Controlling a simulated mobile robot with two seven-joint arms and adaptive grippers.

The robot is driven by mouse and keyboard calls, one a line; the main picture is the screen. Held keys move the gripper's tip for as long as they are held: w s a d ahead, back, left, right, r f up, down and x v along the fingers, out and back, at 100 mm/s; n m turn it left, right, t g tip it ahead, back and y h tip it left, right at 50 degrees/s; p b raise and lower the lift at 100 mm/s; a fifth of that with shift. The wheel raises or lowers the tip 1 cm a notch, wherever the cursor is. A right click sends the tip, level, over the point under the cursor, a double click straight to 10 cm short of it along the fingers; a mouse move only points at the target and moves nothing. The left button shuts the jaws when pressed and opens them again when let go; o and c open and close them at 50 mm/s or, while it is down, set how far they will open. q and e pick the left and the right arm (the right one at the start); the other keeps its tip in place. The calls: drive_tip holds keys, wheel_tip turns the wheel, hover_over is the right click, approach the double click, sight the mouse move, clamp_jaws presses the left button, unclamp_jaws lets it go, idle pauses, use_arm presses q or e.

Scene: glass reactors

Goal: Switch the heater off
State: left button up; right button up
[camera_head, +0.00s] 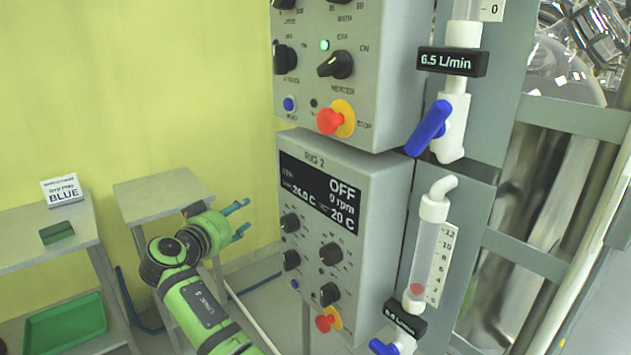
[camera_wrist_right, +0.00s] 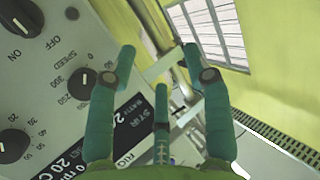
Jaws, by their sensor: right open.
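The upper grey control box carries a black knob (camera_head: 337,66) with a label below it that seems to read HEATER. A lit green lamp (camera_head: 324,45) sits above it; the knob's exact setting is hard to read. The lower box (camera_head: 372,215) is marked RIG 2, and its display (camera_head: 322,190) reads OFF, 0 rpm and 20 C. Its small knob labels are unreadable in the head view. My right gripper (camera_head: 240,220) is open and empty, left of the lower box. The right wrist view shows its spread teal fingers (camera_wrist_right: 160,75) beside a panel with black knobs (camera_wrist_right: 85,82). My left gripper is not in view.
Red stop buttons (camera_head: 330,121) sit on yellow bases on both boxes. A blue valve handle (camera_head: 429,128) and flow tubes stand right of them. A small table (camera_head: 160,190) and a shelf with a BLUE sign (camera_head: 62,190) stand at left.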

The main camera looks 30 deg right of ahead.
drive_tip(key=s+r+m+g+h, duration=0.1)
drive_tip(key=s+r+m, duration=0.15)
drive_tip(key=r, duration=0.35)
drive_tip(key=s+r+m+h, duration=0.1)
drive_tip(key=r+m+h, duration=0.15)
drive_tip(key=r, duration=0.35)
drive_tip(key=m+g+h+b, duration=0.1)
drive_tip(key=m+g+h, duration=0.1)
drive_tip(key=m+g, duration=0.9)
approach(325, 71)
drive_tip(key=s+d+m+t, duration=0.2)
drive_tip(key=d+m+t, duration=0.1)
drive_tip(key=d, duration=0.3)
drive_tip(key=d+p, duration=0.1)
drive_tip(key=d, duration=0.1)
drive_tip(key=shift+w+r, duration=0.15)
drive_tip(key=shift+w, duration=0.15)
drive_tip(key=shift+w+d+t, duration=0.1)
drive_tip(key=shift+d+t, duration=0.3)
drive_tip(key=shift+d, duration=0.1)
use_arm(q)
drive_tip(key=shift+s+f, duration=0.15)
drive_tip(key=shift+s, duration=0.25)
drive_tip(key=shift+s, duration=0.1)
use_arm(e)
clamp_jaws()
